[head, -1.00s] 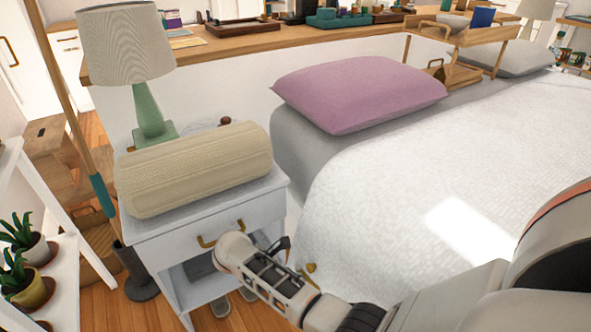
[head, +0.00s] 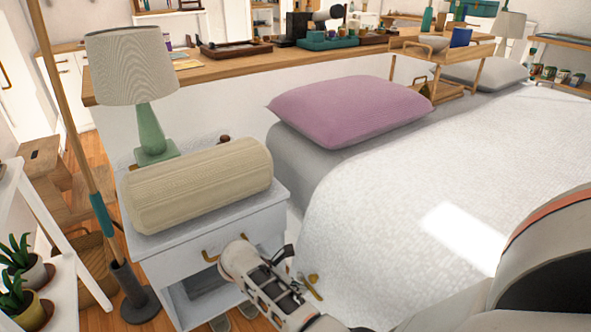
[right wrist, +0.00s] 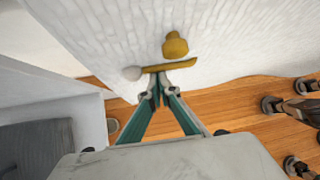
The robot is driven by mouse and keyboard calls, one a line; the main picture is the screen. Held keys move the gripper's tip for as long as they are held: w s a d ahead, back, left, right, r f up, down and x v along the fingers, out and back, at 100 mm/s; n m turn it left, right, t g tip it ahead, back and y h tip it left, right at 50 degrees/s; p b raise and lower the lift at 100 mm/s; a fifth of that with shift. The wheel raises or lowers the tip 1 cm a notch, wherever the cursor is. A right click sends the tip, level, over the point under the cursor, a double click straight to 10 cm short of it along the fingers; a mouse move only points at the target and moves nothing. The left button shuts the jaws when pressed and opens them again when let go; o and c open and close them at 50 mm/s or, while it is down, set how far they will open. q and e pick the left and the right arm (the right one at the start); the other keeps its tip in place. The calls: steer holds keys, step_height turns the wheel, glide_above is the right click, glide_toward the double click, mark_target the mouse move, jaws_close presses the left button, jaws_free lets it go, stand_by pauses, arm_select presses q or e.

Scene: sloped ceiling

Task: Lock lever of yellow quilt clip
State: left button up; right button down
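The yellow quilt clip (head: 313,281) is on the side of the white quilt (head: 400,200), beside the bed's near edge. In the right wrist view it shows as a yellow knob (right wrist: 175,45) with a flat yellow lever (right wrist: 172,66) sticking out across it, a pale round tip at the lever's left end. My right gripper (right wrist: 160,86) has its fingertips together, just below the lever in that view; whether they touch it I cannot tell. Nothing shows between the fingers. In the head view my right forearm hides the fingers. My left gripper is not in view.
A white nightstand (head: 190,252) with a beige bolster (head: 200,185) and green lamp (head: 152,135) stands close left of my right arm. A pink pillow (head: 350,110) lies on the bed.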

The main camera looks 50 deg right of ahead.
mark_target(307, 284)
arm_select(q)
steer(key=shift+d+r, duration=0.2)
arm_select(e)
steer(key=shift+w+d+r, duration=0.2)
steer(key=shift+d+r, duration=0.25)
steer(key=shift+d, duration=0.1)
steer(key=shift+r, duration=0.1)
steer(key=shift+w+r+p, duration=0.2)
steer(key=shift+r+p, duration=0.15)
steer(key=shift+r, duration=0.65)
steer(key=shift+s, duration=0.25)
steer(key=shift+a, duration=0.15)
steer(key=shift+w+a+r, duration=0.15)
steer(key=shift+a, duration=0.15)
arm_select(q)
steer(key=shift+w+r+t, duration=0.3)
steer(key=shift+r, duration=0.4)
arm_select(e)
steer(key=v, duration=0.7)
steer(key=shift+a, duration=0.15)
